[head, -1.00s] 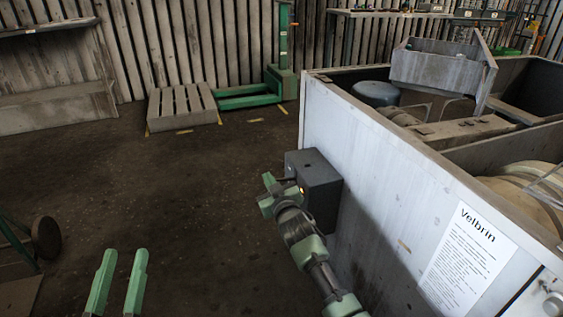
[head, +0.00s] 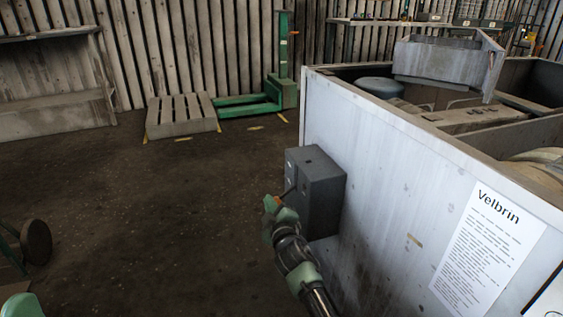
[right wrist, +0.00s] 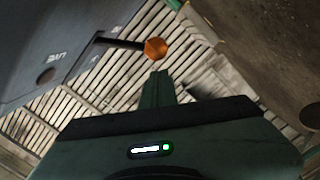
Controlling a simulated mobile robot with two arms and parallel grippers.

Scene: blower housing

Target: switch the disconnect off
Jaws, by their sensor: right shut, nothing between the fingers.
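The disconnect is a dark grey box (head: 322,192) on the side wall of the pale housing in the head view. A short dark lever stands out from its face, with an orange knob (right wrist: 155,48) at its end in the right wrist view. My right gripper (head: 270,205) is beside the box face, at the knob in the head view. In the right wrist view its green fingers (right wrist: 157,88) are shut and empty, just short of the knob. I cannot tell if they touch it. My left gripper's fingers are out of view.
The housing wall (head: 385,150) runs along the right, with a Velbrin sheet (head: 487,250) on it. A pallet (head: 181,116) and a green pallet jack (head: 250,104) stand at the back. The floor (head: 130,210) left of the box is clear.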

